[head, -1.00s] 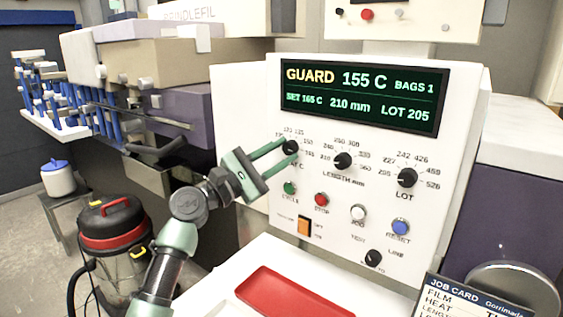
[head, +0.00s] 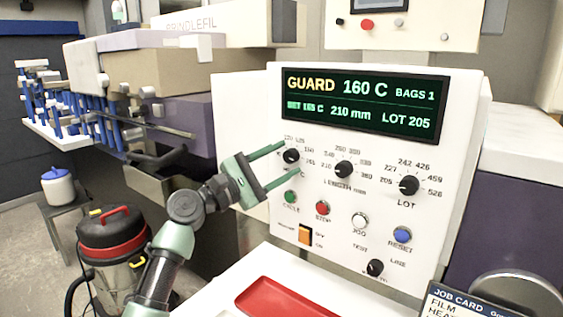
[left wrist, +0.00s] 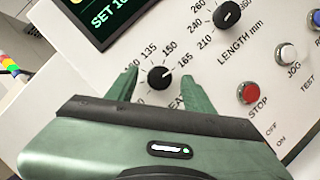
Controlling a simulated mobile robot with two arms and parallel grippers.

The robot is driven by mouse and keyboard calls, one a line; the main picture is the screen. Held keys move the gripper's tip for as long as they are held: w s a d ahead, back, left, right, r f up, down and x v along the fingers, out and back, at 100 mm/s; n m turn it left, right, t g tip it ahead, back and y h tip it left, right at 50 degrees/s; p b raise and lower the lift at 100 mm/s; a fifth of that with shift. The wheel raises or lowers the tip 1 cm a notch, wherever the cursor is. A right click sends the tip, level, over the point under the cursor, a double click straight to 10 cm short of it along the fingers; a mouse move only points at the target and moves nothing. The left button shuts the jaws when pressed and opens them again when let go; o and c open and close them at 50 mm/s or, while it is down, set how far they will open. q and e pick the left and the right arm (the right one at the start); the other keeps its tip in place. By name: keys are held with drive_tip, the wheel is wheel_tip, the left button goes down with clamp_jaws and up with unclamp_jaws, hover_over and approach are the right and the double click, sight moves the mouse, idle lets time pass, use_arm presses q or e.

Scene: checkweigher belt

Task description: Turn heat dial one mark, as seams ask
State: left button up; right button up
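The black heat dial (head: 291,156) sits at the left of the white panel, under the display. In the left wrist view the heat dial (left wrist: 160,77) has its white mark pointing up and right, toward the 165 label. My left gripper (head: 293,158) is open, with one green finger above the dial and one below. In the left wrist view its fingertips (left wrist: 161,80) stand either side of the dial with gaps. The display (head: 364,101) reads GUARD 160 C, a SET line that looks like 165 C, 210 mm and LOT 205. My right gripper is not in view.
The length dial (head: 344,168) and lot dial (head: 408,185) are to the right. The green cycle (head: 291,197), red stop (head: 322,208), jog and reset buttons lie below. A red tray (head: 280,300) and a job card (head: 465,303) are at the front.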

use_arm(q)
drive_tip(key=b+v, duration=0.1)
drive_tip(key=v, duration=0.6)
drive_tip(key=shift+s+a+b, duration=0.25)
drive_tip(key=shift+a+b, duration=0.05)
drive_tip(key=shift+b, duration=0.1)
drive_tip(key=shift+f, duration=0.1)
